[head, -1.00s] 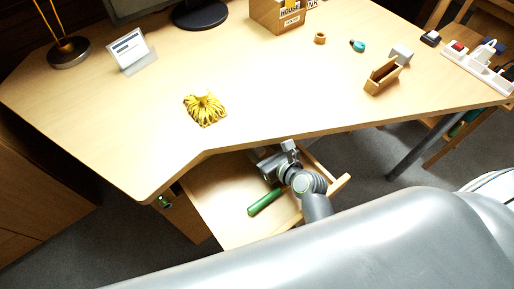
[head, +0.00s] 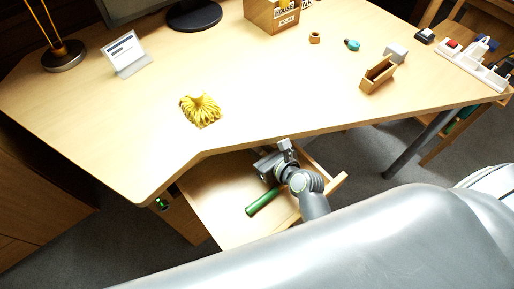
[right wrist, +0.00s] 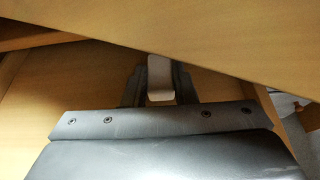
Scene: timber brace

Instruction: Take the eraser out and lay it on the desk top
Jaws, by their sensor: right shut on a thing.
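My right gripper (head: 266,167) reaches into the open drawer (head: 229,193), just below the front edge of the desk top (head: 290,90). In the right wrist view the gripper (right wrist: 160,87) is shut on a small pale block, which looks like the eraser (right wrist: 160,70). The block sits between the two dark fingers, and the desk edge passes close above it. In the head view the eraser is hidden by the gripper and the desk. My left gripper is not in view.
A green rod-like thing (head: 262,202) lies in the drawer beside the gripper. On the desk are a yellow tasselled thing (head: 200,110), a sign (head: 127,54), a wooden holder (head: 378,75) and a wooden box (head: 271,15). The desk's middle is clear.

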